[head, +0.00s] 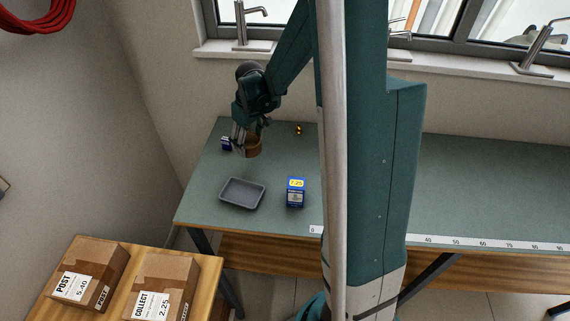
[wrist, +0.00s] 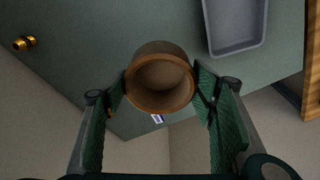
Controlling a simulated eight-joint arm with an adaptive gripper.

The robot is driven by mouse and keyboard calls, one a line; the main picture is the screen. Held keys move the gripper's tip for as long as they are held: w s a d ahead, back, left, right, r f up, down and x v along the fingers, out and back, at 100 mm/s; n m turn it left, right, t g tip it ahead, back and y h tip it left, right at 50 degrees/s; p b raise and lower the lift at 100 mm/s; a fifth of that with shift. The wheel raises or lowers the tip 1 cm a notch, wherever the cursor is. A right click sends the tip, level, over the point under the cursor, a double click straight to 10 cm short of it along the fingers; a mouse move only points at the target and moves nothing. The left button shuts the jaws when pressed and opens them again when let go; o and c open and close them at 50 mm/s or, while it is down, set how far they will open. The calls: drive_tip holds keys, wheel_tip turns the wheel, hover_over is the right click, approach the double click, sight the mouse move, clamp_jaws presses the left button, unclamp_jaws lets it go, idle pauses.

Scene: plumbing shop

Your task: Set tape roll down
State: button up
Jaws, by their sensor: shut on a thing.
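A brown tape roll (wrist: 161,84) sits between the two fingers of my gripper (wrist: 160,92) in the wrist view, with a finger against each side. In the head view the tape roll (head: 253,146) hangs at the fingertips of my gripper (head: 247,141), over the back left part of the green bench (head: 330,213). Whether its lower edge touches the bench top cannot be told. My gripper is shut on the roll.
A grey tray (head: 242,193) lies in front of the roll, with a blue box (head: 296,193) to its right. A small blue item (head: 226,144) stands just left of my gripper. A brass fitting (head: 298,129) is behind to the right. Bench space between them is clear.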

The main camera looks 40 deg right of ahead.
drive_tip(key=s+d+m, duration=0.2)
drive_tip(key=s+d, duration=0.5)
drive_tip(key=d, duration=0.4)
drive_tip(key=shift+s+d+r, duration=0.25)
drive_tip(key=shift+r, duration=0.05)
drive_tip(key=shift+f, duration=0.1)
drive_tip(key=shift+f, duration=2.8)
drive_tip(key=shift+f, duration=0.15)
drive_tip(key=shift+f, duration=1.95)
drive_tip(key=shift+f+b, duration=0.2)
drive_tip(key=shift+b, duration=0.15)
drive_tip(key=o, duration=0.9)
drive_tip(key=shift+o, duration=0.2)
drive_tip(key=shift+r, duration=0.25)
wheel_tip(320, 180, up, 12)
drive_tip(key=s+p, duration=0.1)
drive_tip(key=shift+s, duration=0.4)
